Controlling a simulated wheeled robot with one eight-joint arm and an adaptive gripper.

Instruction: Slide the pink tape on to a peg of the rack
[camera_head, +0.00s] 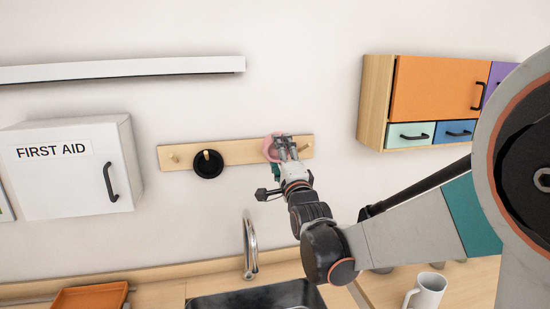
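The pink tape (269,149) is a ring in front of the right half of the wooden rack (238,153) on the wall. My gripper (286,143) is at the ring's right side, and its fingers overlap the ring in the picture. The fingers cover part of the tape. I cannot tell whether they grip it, or whether a peg passes through the ring. A bare peg (173,158) shows at the rack's left end, and another peg (303,148) shows near the right end. A black tape roll (208,165) hangs on a peg left of the middle.
A white first aid cabinet (70,170) is on the wall at left, and a wooden cabinet (377,104) with coloured doors at right. A white shelf (120,70) runs above. A faucet (250,245), sink (255,297), orange tray (90,297) and white mug (428,291) are below.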

